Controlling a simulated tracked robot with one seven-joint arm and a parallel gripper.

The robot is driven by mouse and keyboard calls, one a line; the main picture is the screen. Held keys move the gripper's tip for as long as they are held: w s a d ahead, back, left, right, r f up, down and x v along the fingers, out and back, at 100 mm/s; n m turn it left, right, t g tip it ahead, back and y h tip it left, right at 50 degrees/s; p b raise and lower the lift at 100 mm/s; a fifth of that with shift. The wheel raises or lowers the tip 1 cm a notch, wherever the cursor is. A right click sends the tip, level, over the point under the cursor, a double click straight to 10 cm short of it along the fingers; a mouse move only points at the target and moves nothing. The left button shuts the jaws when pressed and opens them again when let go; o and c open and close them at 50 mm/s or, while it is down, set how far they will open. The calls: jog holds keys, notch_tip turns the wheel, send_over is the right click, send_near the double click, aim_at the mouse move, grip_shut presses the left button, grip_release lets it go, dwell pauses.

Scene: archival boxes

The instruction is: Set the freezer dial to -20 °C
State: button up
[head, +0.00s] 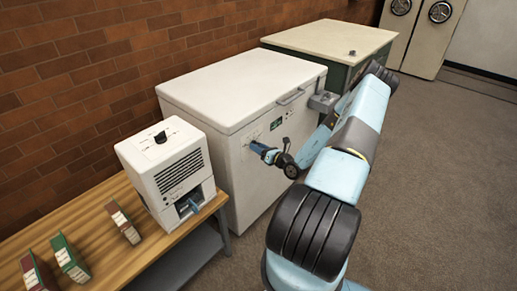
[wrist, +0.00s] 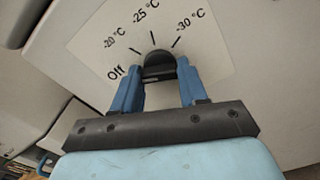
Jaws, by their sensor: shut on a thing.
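The white chest freezer (head: 240,88) stands against the brick wall in the head view, its lid closed. My gripper (head: 257,147) reaches its front face beside a small green label. In the wrist view my gripper (wrist: 159,74) has its two blue fingers on either side of the black freezer dial (wrist: 157,62), shut on it. A white scale plate (wrist: 205,50) around the dial reads Off, -20 °C, -25 °C and -30 °C, with tick marks. I cannot tell which mark the dial points to. The fingers hide its lower part.
A white device (head: 165,165) with a black knob on top stands on the wooden bench (head: 95,215) at left, beside several small archival boxes (head: 70,258). A green cabinet with a cream top (head: 330,40) stands behind the freezer. Carpet floor at right is clear.

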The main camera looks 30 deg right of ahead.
jog(key=shift+d+f+m, duration=0.1)
jog(key=shift+d+m, duration=0.05)
jog(key=shift+m, duration=3.95)
jog(key=o, duration=1.1)
jog(key=shift+c, duration=0.2)
jog(key=v, duration=1.3)
jog(key=shift+s, duration=0.4)
